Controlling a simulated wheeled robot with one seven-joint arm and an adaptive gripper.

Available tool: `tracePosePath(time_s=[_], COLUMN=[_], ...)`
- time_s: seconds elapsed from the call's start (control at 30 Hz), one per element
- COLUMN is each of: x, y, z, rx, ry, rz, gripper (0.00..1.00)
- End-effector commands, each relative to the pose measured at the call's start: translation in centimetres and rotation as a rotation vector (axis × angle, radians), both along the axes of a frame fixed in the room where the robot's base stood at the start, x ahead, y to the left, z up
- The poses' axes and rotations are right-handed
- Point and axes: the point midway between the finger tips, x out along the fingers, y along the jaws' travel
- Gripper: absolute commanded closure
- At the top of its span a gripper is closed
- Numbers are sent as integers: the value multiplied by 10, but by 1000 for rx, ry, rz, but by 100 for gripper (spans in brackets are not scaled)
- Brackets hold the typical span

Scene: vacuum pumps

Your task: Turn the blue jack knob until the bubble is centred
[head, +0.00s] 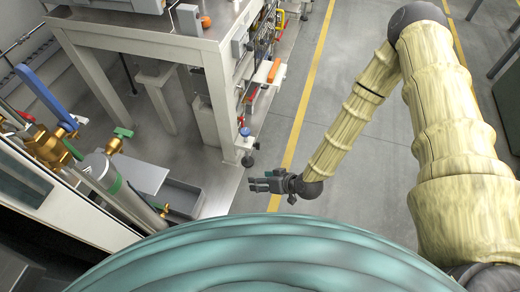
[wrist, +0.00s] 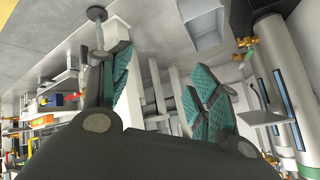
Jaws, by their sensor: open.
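I cannot make out the blue knob in the wrist view, nor a bubble level in either view.
The bench (head: 205,45) carries equipment. A grey tray (head: 180,198) and gas cylinders (head: 105,175) stand at the left. Bench legs and beams lie behind my fingers in the wrist view. The floor around the yellow line (head: 300,115) is clear.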

Motion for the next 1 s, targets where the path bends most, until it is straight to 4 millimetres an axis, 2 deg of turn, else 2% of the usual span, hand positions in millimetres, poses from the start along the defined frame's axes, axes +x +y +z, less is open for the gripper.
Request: tracePosePath(time_s=[0.03,0.3,0.5,0.8,1.0], x=[12,79,126,189,215], y=[4,19,20,4,-9], z=[-19,-44,-58,-73,-75], rx=[19,107,151,184,184], ry=[-37,-263,-438,-701,-827], rz=[5,44,63,81,88], gripper=[39,39,39,39,39])
